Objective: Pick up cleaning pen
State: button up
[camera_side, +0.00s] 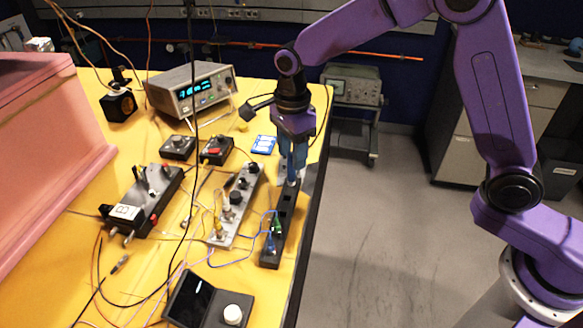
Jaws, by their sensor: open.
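My gripper (291,178) points down at the far end of a long black holder (272,250) near the table's right edge. Its blue fingers are open, and a small pale piece shows at their tips. I cannot tell whether that piece is part of the cleaning pen; the fingers hide most of that spot. The holder has square slots, and a green connector (277,224) and a blue connector (269,242) sit at its near half. No cleaning pen can be made out with certainty.
A grey strip with black knobs (236,205) lies just left of the holder. A bench meter (192,90) stands at the back, and a black box with a screen (195,300) at the front. Thin cables cross the yellow table. Open floor lies to the right.

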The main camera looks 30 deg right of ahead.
aim_at(292, 180)
notch_tip(292, 180, down, 5)
jog(key=shift+a+r, duration=0.1)
jog(key=shift+c, duration=0.3)
grip_shut()
